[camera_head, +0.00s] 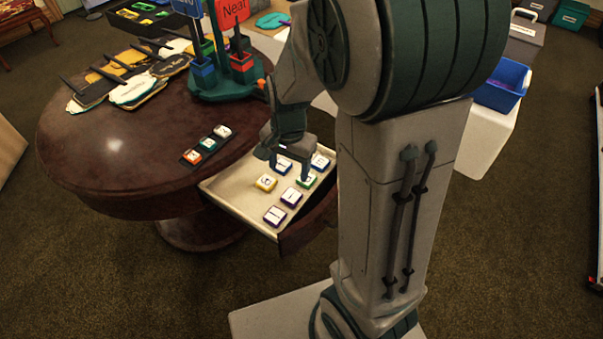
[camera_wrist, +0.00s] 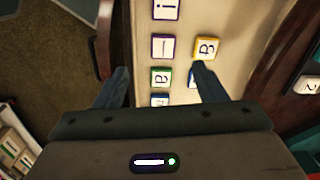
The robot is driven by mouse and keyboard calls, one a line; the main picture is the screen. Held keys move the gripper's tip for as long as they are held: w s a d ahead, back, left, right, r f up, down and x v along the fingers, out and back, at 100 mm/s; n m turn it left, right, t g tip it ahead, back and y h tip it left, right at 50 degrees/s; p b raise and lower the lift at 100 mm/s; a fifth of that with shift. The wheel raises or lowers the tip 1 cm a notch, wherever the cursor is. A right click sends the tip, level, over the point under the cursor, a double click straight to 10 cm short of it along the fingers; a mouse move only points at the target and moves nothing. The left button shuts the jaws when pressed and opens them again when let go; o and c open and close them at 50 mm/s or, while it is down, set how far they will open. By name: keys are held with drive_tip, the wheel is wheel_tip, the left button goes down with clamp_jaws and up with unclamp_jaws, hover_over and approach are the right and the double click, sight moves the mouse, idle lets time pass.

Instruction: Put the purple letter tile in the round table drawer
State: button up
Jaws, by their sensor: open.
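The round table (camera_head: 110,150) has its drawer (camera_head: 235,200) pulled open. Two purple-edged letter tiles lie face up in the drawer: one near the front corner (camera_head: 275,215) and one just behind it (camera_head: 291,197). In the wrist view they are the upper tile (camera_wrist: 166,9) and the one below it (camera_wrist: 165,47). My gripper (camera_head: 286,163) is open above the drawer's right part. In the wrist view its fingers (camera_wrist: 160,82) are spread, with a green-edged tile (camera_wrist: 160,77) seen between them. I see no tile held.
The drawer also holds a yellow-edged tile (camera_head: 266,183) and blue-edged tiles (camera_head: 320,161). A dark rack (camera_head: 187,158) with three tiles sits on the tabletop. A green stand (camera_head: 225,92) and several paddle-like signs (camera_head: 140,90) occupy the table's back. Carpet is clear in front.

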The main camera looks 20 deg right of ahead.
drive_tip(key=s+d+r+n+t, duration=0.1)
drive_tip(key=s+r+n, duration=0.8)
drive_tip(key=s, duration=0.2)
drive_tip(key=shift+s+t, duration=0.3)
drive_tip(key=shift+t, duration=0.1)
